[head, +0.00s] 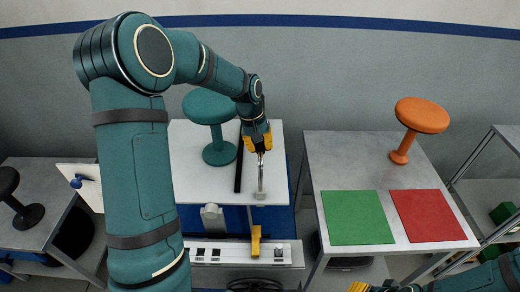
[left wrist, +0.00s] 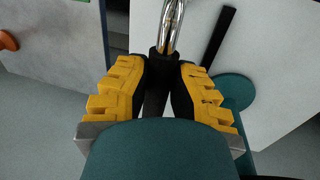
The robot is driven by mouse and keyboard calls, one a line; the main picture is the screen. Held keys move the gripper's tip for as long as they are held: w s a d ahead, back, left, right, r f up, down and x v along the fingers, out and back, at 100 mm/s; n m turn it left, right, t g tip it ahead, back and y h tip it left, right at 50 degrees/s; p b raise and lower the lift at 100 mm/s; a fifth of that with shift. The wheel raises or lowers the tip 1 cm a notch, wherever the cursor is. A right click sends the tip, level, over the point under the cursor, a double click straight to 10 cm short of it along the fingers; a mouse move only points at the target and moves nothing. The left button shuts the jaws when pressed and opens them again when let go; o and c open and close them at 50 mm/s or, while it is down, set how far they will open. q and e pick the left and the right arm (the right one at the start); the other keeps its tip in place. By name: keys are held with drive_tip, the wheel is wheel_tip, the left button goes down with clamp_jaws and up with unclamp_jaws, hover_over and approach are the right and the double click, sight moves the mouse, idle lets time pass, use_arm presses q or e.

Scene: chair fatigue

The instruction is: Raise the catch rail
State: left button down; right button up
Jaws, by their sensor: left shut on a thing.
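My left gripper (head: 258,142) is above the white-topped bench, shut on the black grip of a chrome lever (head: 261,175). In the left wrist view its yellow-padded fingers (left wrist: 160,82) close on both sides of the grip, with the chrome rod (left wrist: 172,25) running on beyond. In the head view the lever ends at a small grey block at the bench's front. A black bar (head: 239,168) lies beside it, also seen in the left wrist view (left wrist: 217,38). I cannot tell which part is the catch rail. My right gripper (head: 357,287) is partly cut off at the bottom edge.
A teal stool (head: 219,153) stands left of the black bar. On the right table, an orange stool (head: 421,115) stands behind a green mat (head: 357,217) and a red mat (head: 428,215). A black stool (head: 27,213) stands at far left. A yellow piece (head: 255,241) is below the lever.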

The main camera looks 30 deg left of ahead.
use_arm(q)
wheel_tip(320, 180, up, 7)
drive_tip(key=p, duration=0.3)
drive_tip(key=shift+r, duration=0.15)
drive_tip(key=shift+w, duration=0.1)
use_arm(e)
wheel_tip(320, 180, up, 5)
drive_tip(key=shift+w+d+f, duration=0.1)
drive_tip(key=shift+w, duration=0.05)
use_arm(q)
drive_tip(key=c, duration=0.8)
unclamp_jaws()
drive_tip(key=shift+o, duration=0.2)
wheel_tip(320, 180, up, 12)
drive_tip(key=s+a, duration=0.1)
drive_tip(key=a, duration=0.1)
drive_tip(key=shift+s, duration=0.2)
drive_tip(key=shift+f, duration=0.2)
